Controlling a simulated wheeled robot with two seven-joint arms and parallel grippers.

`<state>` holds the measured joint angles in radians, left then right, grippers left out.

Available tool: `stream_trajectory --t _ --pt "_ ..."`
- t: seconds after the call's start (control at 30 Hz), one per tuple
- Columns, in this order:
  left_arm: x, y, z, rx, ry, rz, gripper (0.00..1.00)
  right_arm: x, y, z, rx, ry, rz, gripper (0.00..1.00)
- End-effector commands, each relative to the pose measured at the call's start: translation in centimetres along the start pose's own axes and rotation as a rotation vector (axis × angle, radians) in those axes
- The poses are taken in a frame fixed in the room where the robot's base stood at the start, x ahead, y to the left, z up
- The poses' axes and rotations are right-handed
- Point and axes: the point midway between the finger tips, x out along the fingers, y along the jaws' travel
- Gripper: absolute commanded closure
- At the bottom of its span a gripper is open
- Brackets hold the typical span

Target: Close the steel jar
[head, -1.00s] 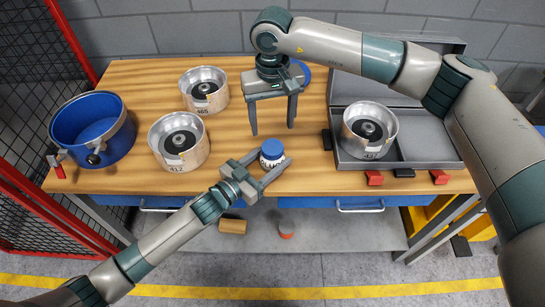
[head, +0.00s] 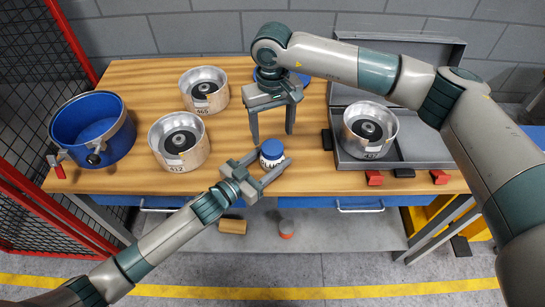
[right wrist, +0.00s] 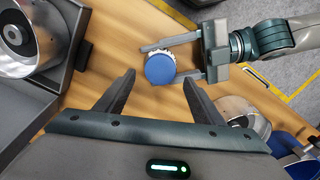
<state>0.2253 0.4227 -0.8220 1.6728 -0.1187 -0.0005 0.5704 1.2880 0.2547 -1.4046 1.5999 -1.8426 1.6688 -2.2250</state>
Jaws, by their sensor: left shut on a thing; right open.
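A small pale jar (head: 270,163) with dark markings and a round blue lid (head: 272,147) on top stands upright near the table's front edge. Whether its body is steel I cannot tell. My left gripper (head: 274,166) is shut on the jar's body from the front, a finger on each side. My right gripper (head: 273,139) is open and empty, pointing down just behind and above the jar. In the right wrist view the blue lid (right wrist: 160,69) lies centred ahead between the open fingers, apart from them. Whether the lid is screwed tight I cannot tell.
Two metal-rimmed drums (head: 180,141) (head: 204,89) and a blue tub (head: 92,128) stand to the left. A grey case (head: 425,150) holding another drum lies open at right. A blue disc (head: 304,77) lies behind my right gripper. Bare wood surrounds the jar.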

Motion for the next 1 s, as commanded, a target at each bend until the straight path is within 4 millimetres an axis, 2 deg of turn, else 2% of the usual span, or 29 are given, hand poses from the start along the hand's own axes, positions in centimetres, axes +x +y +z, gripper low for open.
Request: stream_trajectory --t 0.2,0.4,0.77,0.8,0.97,1.0 --pt "0.0 0.0 0.0 0.0 0.0 0.0 1.0 3.0 0.0 0.0 0.0 -0.002 0.0 0.38" --pt "0.0 0.0 0.0 0.0 0.0 0.0 1.0 4.6 0.0 0.0 0.0 0.0 -0.001 0.38" --pt "0.0 0.0 0.0 0.0 0.0 0.0 1.0 5.0 0.0 0.0 0.0 0.001 0.0 0.38" --pt "0.0 0.0 0.0 0.0 0.0 0.0 1.0 5.0 0.0 0.0 0.0 0.001 0.0 0.43" --pt "0.0 0.0 0.0 0.0 0.0 0.0 1.0 5.0 0.0 0.0 0.0 0.001 0.0 0.8" --pt "0.0 0.0 0.0 0.0 0.0 0.0 1.0 5.0 0.0 0.0 0.0 0.001 0.0 0.81"
